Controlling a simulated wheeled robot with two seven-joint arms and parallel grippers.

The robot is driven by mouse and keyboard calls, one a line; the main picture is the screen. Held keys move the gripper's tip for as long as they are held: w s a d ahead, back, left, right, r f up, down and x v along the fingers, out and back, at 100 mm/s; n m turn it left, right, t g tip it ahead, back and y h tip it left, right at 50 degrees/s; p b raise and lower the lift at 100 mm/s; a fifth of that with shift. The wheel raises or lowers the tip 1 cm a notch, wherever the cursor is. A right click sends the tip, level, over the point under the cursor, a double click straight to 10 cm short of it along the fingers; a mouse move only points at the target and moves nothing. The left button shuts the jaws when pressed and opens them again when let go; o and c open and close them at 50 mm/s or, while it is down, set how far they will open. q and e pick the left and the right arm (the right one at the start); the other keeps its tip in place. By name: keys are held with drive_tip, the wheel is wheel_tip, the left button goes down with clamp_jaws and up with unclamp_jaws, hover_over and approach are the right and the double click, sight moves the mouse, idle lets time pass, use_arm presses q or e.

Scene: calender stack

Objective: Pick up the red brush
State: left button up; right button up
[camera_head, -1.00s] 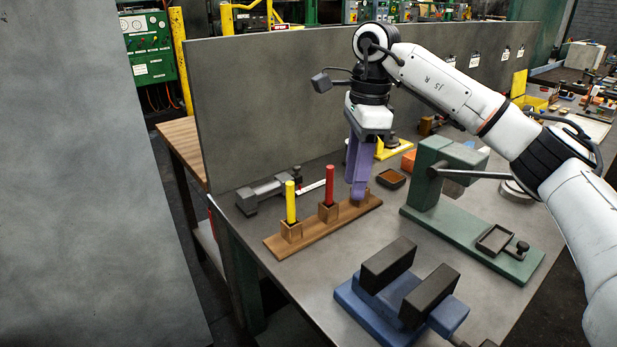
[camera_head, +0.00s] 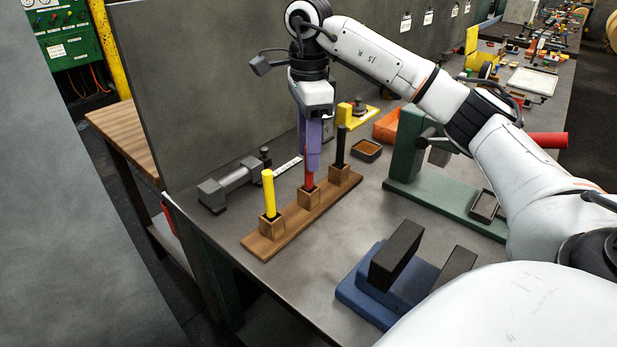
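The red brush (camera_head: 309,181) stands upright in the middle cup of a wooden holder (camera_head: 262,246) on the grey table. My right gripper (camera_head: 309,165), with purple fingers, points down over it. The fingers cover the brush's upper part, and its lower red part shows below them. I cannot tell whether the fingers are closed on it. A yellow brush (camera_head: 268,192) stands in the left cup and a black brush (camera_head: 340,146) in the right cup. My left gripper is not in view.
A blue vise (camera_head: 372,306) with dark jaws stands in front. A green press (camera_head: 405,150) is at the right, with a small brown tray (camera_head: 367,150) and an orange bin (camera_head: 388,124) behind. A grey clamp-like tool (camera_head: 228,184) lies left. A grey panel (camera_head: 200,80) stands along the back.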

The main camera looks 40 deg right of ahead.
sight(309, 187)
drive_tip(key=f, duration=0.2)
drive_tip(key=shift+s+a+f, duration=0.1)
drive_tip(key=shift+s+f, duration=0.1)
drive_tip(key=shift+f, duration=0.75)
clamp_jaws()
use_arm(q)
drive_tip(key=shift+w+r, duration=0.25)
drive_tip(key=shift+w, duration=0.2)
use_arm(e)
drive_tip(key=shift+r, duration=0.1)
drive_tip(key=shift+w+r, duration=0.1)
drive_tip(key=shift+r, duration=0.1)
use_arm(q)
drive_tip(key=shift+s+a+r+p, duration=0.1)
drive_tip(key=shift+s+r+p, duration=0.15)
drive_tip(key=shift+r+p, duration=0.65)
use_arm(e)
wheel_tip(309, 187, up, 10)
drive_tip(key=shift+f, duration=0.25)
